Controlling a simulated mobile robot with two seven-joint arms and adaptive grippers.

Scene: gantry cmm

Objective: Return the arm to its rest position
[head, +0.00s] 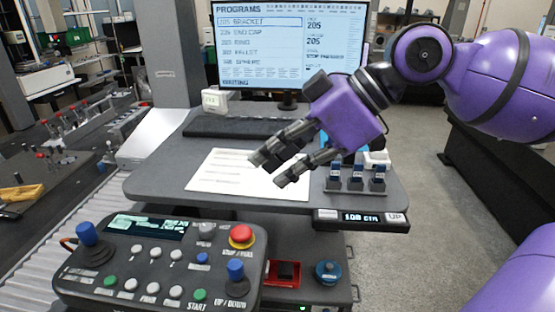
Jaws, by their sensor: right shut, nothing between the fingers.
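My right gripper (272,172) hangs from the purple arm that comes in from the right. It is shut and empty, in front of the monitor and over the right part of the paper sheet (225,172) on the grey desk (160,185). I cannot tell how far above the sheet the fingertips are. My left gripper is not in view.
A monitor (240,60) listing programs stands behind a keyboard (235,127). A control panel (160,262) with joysticks and a red button (242,236) is in front. Open floor (425,190) lies right of the desk.

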